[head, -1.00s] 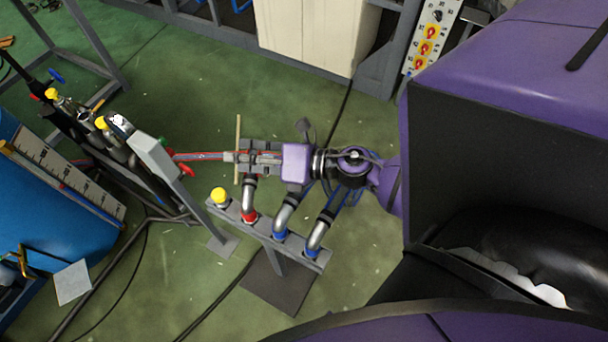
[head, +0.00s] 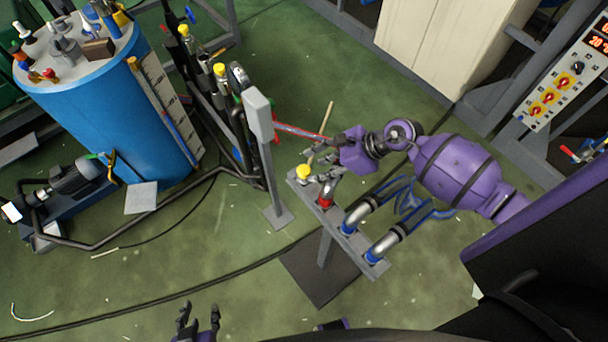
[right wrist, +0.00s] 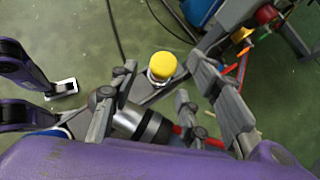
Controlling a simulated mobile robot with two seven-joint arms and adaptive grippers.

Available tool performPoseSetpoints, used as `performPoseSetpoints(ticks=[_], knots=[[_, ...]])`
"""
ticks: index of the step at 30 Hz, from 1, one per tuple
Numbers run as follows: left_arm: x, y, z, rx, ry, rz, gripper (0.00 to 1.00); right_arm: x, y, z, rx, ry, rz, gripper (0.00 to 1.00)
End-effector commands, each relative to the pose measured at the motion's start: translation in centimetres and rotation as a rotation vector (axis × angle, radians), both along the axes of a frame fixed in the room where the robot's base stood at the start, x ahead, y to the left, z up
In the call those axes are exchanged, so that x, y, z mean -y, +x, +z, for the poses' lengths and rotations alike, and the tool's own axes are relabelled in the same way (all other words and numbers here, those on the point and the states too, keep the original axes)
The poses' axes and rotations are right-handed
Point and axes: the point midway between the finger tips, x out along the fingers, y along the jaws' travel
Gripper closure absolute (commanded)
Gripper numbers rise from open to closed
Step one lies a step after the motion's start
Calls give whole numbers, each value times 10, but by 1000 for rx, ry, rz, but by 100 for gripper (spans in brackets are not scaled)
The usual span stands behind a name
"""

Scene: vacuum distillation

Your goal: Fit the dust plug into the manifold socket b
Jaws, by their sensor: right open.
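A yellow plug (head: 303,172) sits upright at the left end of the grey manifold rail (head: 333,228). It also shows in the right wrist view (right wrist: 162,65), seated in a pale collar. I take it to be the dust plug; no socket letter is readable. Right beside it, a metal elbow pipe with a red collar (head: 326,195) rises from the rail. My right gripper (head: 318,154) is open just behind the plug; in the right wrist view its fingers stand on either side of the plug, apart from it. My left gripper (head: 199,316) is at the bottom edge, fingers apart, holding nothing visible.
Two blue-collared pipes (head: 357,214) (head: 386,243) stand further along the rail. A grey post with a box (head: 257,112) and dark valve rack with yellow caps (head: 220,69) are left of it. A blue tank (head: 105,100) stands further left. The green floor is open in front.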

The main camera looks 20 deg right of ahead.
Motion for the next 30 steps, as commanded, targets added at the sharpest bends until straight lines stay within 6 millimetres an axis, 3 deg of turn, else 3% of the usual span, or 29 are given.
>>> performPoseSetpoints(ticks=[9, 18, 27, 30], knots=[[1, 3, 6, 5, -1, -5, 64, -26, 13, -33, 0, 2, -1, 57], [1, 1, 4, 0, 0, -7, 64, -28, 13, -36, -1, 2, -1, 58], [0, 0, 4, 1, 0, -6, 64, -28, 13, -36, -1, 2, -1, 98], [0, 0, 4, 1, 0, -6, 64, -28, 13, -36, -1, 2, -1, 100]])
